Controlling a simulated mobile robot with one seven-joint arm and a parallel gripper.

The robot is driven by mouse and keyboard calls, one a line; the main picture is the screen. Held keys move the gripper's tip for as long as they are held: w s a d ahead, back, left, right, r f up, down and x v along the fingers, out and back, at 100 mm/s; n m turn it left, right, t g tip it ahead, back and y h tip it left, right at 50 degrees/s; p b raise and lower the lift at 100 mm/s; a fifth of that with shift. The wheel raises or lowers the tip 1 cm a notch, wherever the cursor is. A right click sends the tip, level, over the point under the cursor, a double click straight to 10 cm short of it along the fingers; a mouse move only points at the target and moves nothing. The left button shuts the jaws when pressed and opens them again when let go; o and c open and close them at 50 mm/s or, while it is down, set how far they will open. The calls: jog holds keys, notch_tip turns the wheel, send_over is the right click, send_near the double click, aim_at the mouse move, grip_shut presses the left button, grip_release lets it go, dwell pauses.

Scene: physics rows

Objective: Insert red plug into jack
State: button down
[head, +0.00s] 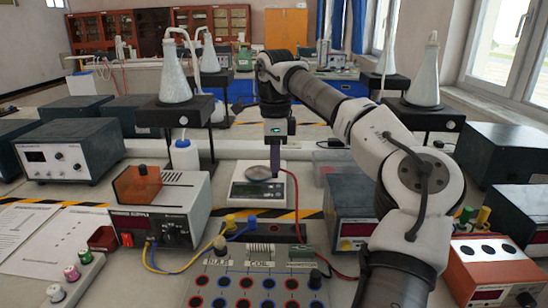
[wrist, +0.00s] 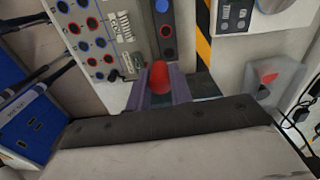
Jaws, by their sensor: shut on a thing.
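My gripper (head: 277,172) hangs in the middle of the head view, above the front of the scale. In the wrist view its two purple fingers (wrist: 161,88) are shut on the red plug (wrist: 160,77), whose rounded red body shows between them. A red lead (head: 296,205) runs from the gripper down to the right in the head view; the plug itself is hard to make out there. The plug is apart from the jack board (head: 212,268), which has rows of red and blue jacks.
A scale (head: 244,190) stands behind the board. A power supply (head: 178,188) with yellow and blue leads is at left. Instrument boxes (head: 350,208) stand at right under my arm. Flasks on dark stands (head: 176,85) rise behind. Loose leads cross the board's edges.

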jog(key=s+d+f+n+b, duration=0.1)
jog(key=s+f+n+b, duration=0.1)
jog(key=s+f+b, duration=0.2)
jog(key=s+d+f+n+b, duration=0.1)
jog(key=s+f+n+b, duration=0.2)
jog(key=s, duration=0.7)
jog(key=s+d+f+n+b, duration=0.2)
jog(key=s+f+n+b, duration=0.1)
jog(key=s+f+b, duration=0.4)
jog(key=shift+s+d+f, duration=0.1)
jog(key=shift+s+f, duration=0.5)
jog(key=shift+f, duration=0.2)
jog(key=shift+f+b, duration=0.5)
jog(key=shift+f, duration=0.15)
jog(key=shift+f+b, duration=0.7)
jog(key=shift+f, duration=0.55)
jog(key=c, duration=0.8)
grip_release()
jog(key=shift+o, duration=0.2)
jog(key=shift+r, duration=0.15)
notch_tip(320, 180, up, 6)
jog(key=p, duration=0.5)
jog(key=shift+r, duration=0.2)
